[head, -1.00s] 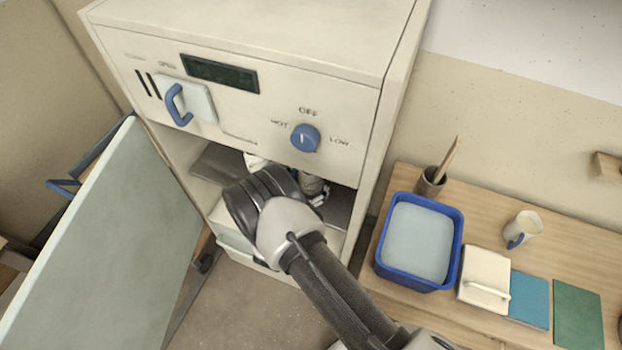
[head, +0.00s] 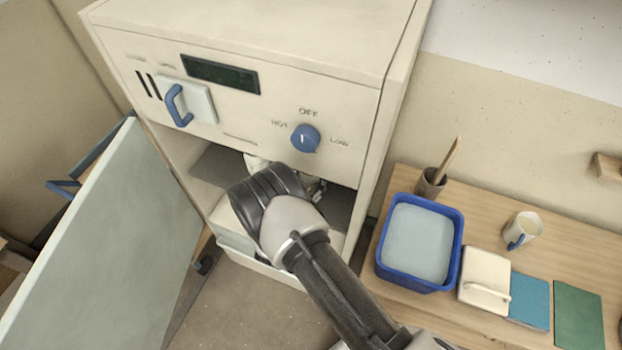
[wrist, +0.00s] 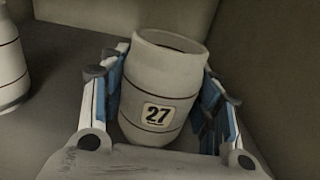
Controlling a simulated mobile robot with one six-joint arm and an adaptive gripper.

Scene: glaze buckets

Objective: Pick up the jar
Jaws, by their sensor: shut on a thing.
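In the wrist view a pale off-white jar (wrist: 165,75) with a dark rim band and a "27" label stands between the two blue-padded fingers of my gripper (wrist: 162,108). The fingers press on it from both sides, and it looks slightly tilted in the picture. In the head view my arm reaches into the open cabinet, and my wrist hides most of the gripper and the jar.
A second pale vessel (wrist: 10,65) stands left of the jar inside the cabinet (head: 240,120). The cabinet door (head: 110,235) hangs open at left. Cabinet walls are close around the jar. A wooden table at right bears a blue bucket (head: 455,240) and a mug (head: 530,225).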

